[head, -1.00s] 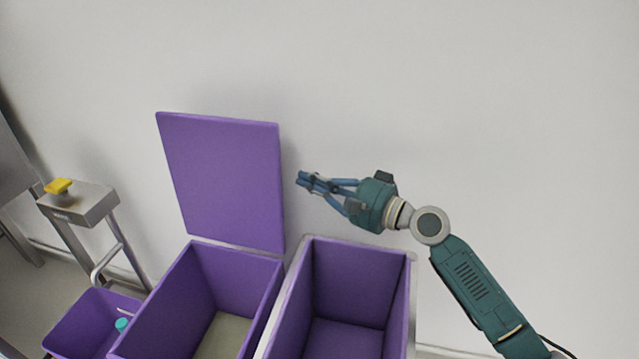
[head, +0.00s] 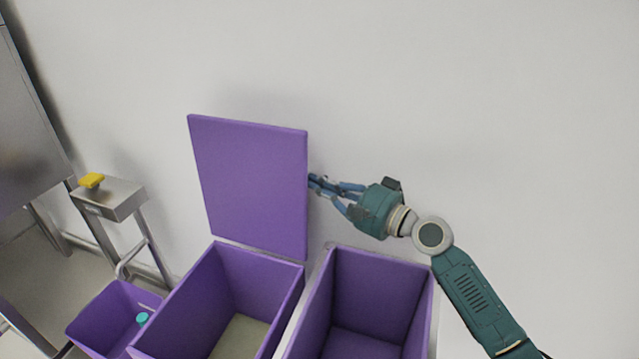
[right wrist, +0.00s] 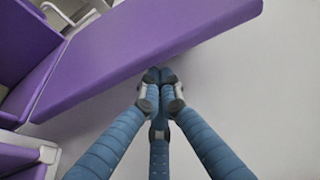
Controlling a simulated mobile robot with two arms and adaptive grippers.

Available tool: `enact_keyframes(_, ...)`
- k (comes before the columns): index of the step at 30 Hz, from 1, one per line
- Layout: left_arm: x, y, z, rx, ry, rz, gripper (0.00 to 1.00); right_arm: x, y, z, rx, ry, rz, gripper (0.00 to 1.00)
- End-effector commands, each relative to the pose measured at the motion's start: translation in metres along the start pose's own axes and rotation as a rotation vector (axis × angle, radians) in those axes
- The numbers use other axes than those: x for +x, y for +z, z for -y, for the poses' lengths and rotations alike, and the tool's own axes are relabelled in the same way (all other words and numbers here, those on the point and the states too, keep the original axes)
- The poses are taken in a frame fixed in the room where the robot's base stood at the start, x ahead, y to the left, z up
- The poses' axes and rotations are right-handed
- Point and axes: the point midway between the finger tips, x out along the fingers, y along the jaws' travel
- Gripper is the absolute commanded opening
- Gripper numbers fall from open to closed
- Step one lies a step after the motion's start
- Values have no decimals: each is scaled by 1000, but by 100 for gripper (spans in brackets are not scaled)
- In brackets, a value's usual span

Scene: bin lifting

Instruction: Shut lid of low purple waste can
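The raised purple lid (head: 250,185) stands upright against the wall, behind an open purple bin (head: 215,310). My right gripper (head: 314,183) is at the lid's right edge, in front of the wall. In the right wrist view its blue fingers (right wrist: 160,78) are brought together at the tips with nothing between them. There the lid (right wrist: 150,45) lies just beyond the fingertips; its edge passes close to them, and I cannot tell whether they touch. My left gripper is not in view.
Another open purple bin (head: 370,290) stands to the right. A smaller purple bin (head: 95,315) with a teal item (head: 142,318) is at lower left. A metal stand (head: 115,200) carries a yellow object (head: 91,180). The wall area at right is bare.

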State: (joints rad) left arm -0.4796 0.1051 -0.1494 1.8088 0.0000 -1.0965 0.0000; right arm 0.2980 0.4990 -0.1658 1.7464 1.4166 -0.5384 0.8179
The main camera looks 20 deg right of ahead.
Motion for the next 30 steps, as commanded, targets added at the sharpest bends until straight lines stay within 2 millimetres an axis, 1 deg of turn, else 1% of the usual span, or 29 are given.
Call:
enact_keyframes(1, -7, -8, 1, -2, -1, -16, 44, -1, 6, -2, -13, -2, 6, 0)
enact_keyframes(5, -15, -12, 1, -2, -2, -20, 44, -4, 15, -2, -47, -15, 7, 0)
enact_keyframes(8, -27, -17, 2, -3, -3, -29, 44, -8, 26, -3, -92, -30, 9, 0)
enact_keyframes(10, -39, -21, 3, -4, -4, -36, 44, -11, 36, -4, -130, -44, 10, 0)
enact_keyframes(14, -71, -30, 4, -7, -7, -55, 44, -18, 56, -7, -216, -74, 10, 0)
enact_keyframes(15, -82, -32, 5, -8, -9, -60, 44, -20, 62, -8, -241, -83, 10, 0)
enact_keyframes(22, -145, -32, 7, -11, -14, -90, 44, -30, 90, -14, -371, -130, 9, 0)
enact_keyframes(23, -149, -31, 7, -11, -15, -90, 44, -32, 93, -15, -385, -134, 9, 0)
enact_keyframes(25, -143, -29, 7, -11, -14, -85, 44, -34, 101, -17, -422, -146, 9, 0)
enact_keyframes(29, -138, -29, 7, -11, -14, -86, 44, -40, 116, -23, -490, -169, 10, 0)
enact_keyframes(30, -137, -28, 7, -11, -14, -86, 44, -42, 121, -24, -485, -171, 8, 0)
